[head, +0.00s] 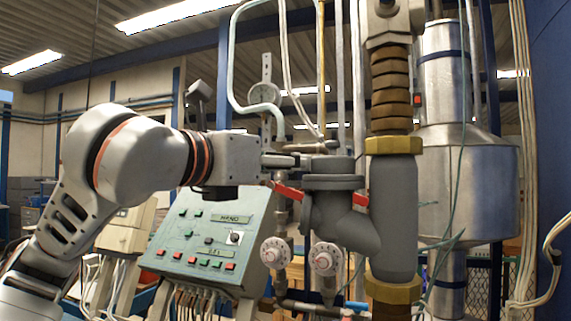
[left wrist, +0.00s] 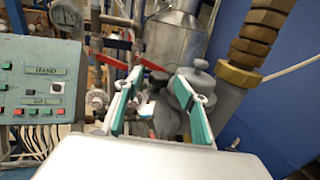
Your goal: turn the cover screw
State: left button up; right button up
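The grey Y-shaped pipe fitting (head: 350,225) carries a round flanged cover (head: 333,183) with a raised cap (head: 332,166) on top. My left gripper (head: 312,154) reaches in from the left, level with the cap and close to it; the head view does not show clearly whether they touch. In the left wrist view the teal-padded fingers of this gripper (left wrist: 161,76) are spread open, with nothing held between them. There the cover's knob (left wrist: 198,65) shows just beyond and right of the right fingertip, partly hidden by it. My right gripper is in neither view.
A green control box (head: 205,240) stands below my left arm. Red valve levers (head: 288,191) and white dial knobs (head: 325,258) are close under the gripper. A vertical pipe with brass nuts (head: 393,145) and a silver tank (head: 470,170) stand to the right.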

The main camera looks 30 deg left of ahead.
pick_arm(q)
jog(key=s, duration=0.7)
jog(key=shift+s+a, duration=0.15)
jog(key=shift+a, duration=0.05)
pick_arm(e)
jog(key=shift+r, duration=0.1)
